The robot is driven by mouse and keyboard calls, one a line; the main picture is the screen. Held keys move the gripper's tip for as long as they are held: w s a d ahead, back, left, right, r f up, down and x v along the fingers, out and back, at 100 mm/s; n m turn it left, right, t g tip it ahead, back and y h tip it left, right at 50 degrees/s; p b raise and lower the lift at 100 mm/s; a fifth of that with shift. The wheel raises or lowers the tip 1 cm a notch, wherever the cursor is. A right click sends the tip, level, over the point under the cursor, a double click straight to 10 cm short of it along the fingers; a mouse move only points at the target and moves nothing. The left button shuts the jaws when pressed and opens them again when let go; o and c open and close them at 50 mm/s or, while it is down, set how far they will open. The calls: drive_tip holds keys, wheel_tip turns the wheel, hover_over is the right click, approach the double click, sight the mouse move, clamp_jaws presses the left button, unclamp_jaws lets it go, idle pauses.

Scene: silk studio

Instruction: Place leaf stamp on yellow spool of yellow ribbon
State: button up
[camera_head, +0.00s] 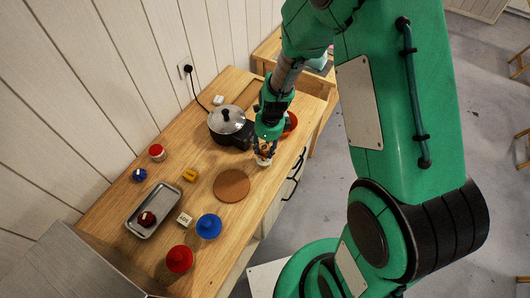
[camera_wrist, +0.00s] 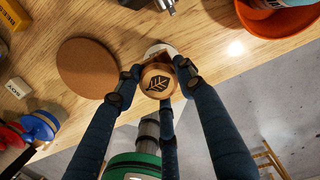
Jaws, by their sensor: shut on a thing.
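My gripper (camera_head: 264,150) is over the front edge of the wooden worktop. In the wrist view, my gripper's dark fingers (camera_wrist: 158,85) are closed around the leaf stamp (camera_wrist: 157,77), a round wooden piece with a dark leaf on the face turned to the camera. A pale, whitish part (camera_wrist: 160,50) shows just beyond the stamp; I cannot tell whether it belongs to it. It also shows as a pale patch (camera_head: 263,161) under the fingers in the head view. I cannot make out a yellow spool in either view. A yellow block with dark lettering (camera_head: 189,174) lies mid-worktop.
A cork mat (camera_head: 231,185) lies bare beside my gripper. A lidded pot (camera_head: 231,125) and an orange bowl (camera_head: 291,123) stand behind. A metal tray (camera_head: 152,209), blue piece (camera_head: 209,226), red piece (camera_head: 180,259) and pale lettered block (camera_head: 185,219) are left.

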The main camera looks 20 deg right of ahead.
sight(265, 152)
drive_tip(key=shift+f, duration=1.6)
drive_tip(key=o, duration=1.4)
drive_tip(key=shift+f, duration=0.1)
drive_tip(key=r, duration=0.8)
drive_tip(key=d+r, duration=0.1)
drive_tip(key=r, duration=0.3)
drive_tip(key=shift+s+r, duration=0.1)
drive_tip(key=shift+s, duration=0.3)
